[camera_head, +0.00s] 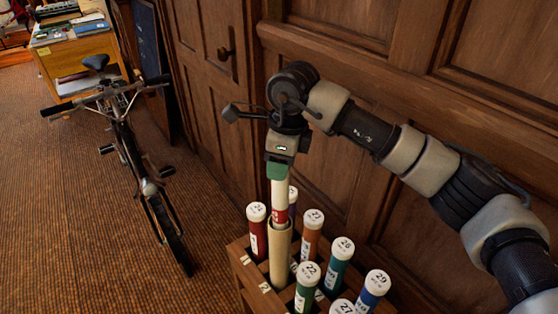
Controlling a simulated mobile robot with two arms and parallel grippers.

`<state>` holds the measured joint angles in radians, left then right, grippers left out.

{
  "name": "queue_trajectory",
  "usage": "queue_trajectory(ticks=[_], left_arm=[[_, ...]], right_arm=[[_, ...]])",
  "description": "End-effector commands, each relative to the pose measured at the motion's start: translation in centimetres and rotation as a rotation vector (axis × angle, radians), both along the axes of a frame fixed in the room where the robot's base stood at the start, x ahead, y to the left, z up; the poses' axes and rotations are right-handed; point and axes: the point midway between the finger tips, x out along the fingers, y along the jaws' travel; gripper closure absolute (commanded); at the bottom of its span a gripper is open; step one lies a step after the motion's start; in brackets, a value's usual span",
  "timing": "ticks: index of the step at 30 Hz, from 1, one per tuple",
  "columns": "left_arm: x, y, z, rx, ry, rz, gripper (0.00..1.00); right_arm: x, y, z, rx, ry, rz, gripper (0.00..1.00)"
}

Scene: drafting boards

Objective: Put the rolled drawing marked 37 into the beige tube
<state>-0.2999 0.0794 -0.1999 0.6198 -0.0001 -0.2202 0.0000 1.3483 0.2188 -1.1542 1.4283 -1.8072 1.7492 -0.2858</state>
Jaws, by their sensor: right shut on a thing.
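My right gripper (278,168) is shut on the upper end of an upright rolled drawing (280,195). The roll is white with a red band low down; its number is too small to read. Something green shows at the grip. The beige tube (280,255) stands upright in a wooden rack, directly below the roll. The roll's lower end is at the tube's mouth, in line with it; I cannot tell how far inside it is. My left gripper is not in view.
The wooden rack (246,268) holds several white-capped tubes close around: a red one (258,238), an orange one (312,240), a green one (337,268) and a blue one (370,292). A panelled wall (340,180) stands behind. A bicycle (140,165) is on the carpet at left.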

Motion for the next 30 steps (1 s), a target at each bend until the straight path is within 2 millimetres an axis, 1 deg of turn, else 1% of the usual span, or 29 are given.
queue_trajectory(ticks=[5, 6, 11, 12, 19, 22, 26, 30], left_arm=[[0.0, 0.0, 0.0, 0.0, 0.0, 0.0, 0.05], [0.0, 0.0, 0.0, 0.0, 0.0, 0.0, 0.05], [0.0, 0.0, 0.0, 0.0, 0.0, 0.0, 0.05], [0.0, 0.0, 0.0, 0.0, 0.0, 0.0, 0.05], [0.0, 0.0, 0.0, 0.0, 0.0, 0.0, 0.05], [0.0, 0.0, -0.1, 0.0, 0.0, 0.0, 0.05], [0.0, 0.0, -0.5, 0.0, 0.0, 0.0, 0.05], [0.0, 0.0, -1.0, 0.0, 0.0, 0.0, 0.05]], right_arm=[[0.0, 0.0, 0.0, 0.0, 0.0, 0.0, 0.97], [0.0, 0.0, 0.0, 0.0, 0.0, 0.0, 0.59], [0.0, 0.0, 0.0, 0.0, 0.0, 0.0, 0.34], [0.0, 0.0, 0.0, 0.0, 0.0, 0.0, 0.32], [0.0, 0.0, 0.0, 0.0, 0.0, 0.0, 0.32], [0.0, -0.1, 0.5, 0.001, -0.002, 0.0, 0.32], [0.0, -0.4, 2.4, 0.001, -0.004, -0.002, 0.32], [0.0, -0.8, 5.2, 0.001, -0.006, -0.002, 0.32]])
